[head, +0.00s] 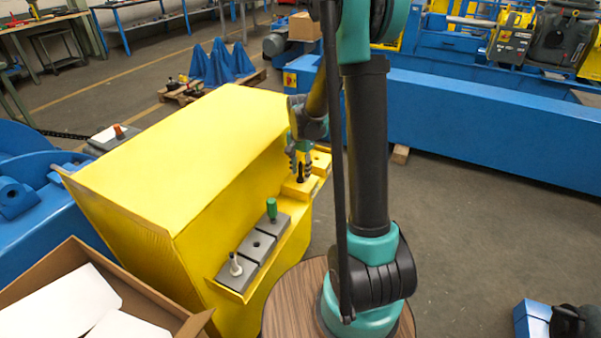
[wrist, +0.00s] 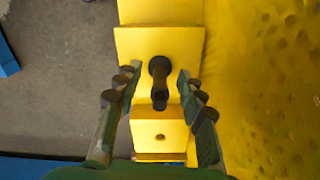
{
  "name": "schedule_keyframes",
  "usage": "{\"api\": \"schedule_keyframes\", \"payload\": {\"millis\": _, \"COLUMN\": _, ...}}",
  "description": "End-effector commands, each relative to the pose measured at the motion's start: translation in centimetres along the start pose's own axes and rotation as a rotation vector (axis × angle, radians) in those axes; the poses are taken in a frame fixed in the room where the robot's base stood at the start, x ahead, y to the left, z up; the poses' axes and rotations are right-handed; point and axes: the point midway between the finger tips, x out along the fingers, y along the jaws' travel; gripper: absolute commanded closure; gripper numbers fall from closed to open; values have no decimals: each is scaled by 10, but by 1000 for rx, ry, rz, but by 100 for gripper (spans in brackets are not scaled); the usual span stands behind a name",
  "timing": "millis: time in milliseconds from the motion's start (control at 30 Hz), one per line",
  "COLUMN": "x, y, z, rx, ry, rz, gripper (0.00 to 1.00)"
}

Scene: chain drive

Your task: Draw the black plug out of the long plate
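The black plug (head: 300,173) stands upright in a yellow plate (head: 291,188) on the yellow ledge. In the wrist view the plug (wrist: 159,70) shows a round head and a stem, with the wider yellow plate (wrist: 128,45) around it. I cannot tell for sure that this is the long plate. My gripper (head: 300,163) points down over the plug. In the wrist view my gripper (wrist: 157,74) is open, one finger on each side of the plug, with a visible gap on both sides. The plug's lower end is hidden.
A yellow block with a hole (wrist: 160,136) lies beside the plate. The tall yellow housing (head: 170,150) rises close beside the ledge.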

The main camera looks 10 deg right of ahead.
Motion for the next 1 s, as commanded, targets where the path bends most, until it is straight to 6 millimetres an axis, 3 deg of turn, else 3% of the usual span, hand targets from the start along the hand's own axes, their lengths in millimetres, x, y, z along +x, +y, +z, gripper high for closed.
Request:
{"api": "schedule_keyframes", "payload": {"millis": 400, "x": 7, "y": 0, "z": 0, "rx": 0, "ry": 0, "rz": 0, "gripper": 61}}
{"api": "schedule_keyframes", "payload": {"millis": 700, "x": 7, "y": 0, "z": 0, "rx": 0, "ry": 0, "rz": 0, "gripper": 98}}
{"api": "schedule_keyframes", "payload": {"millis": 1000, "x": 5, "y": 0, "z": 0, "rx": 0, "ry": 0, "rz": 0, "gripper": 100}}
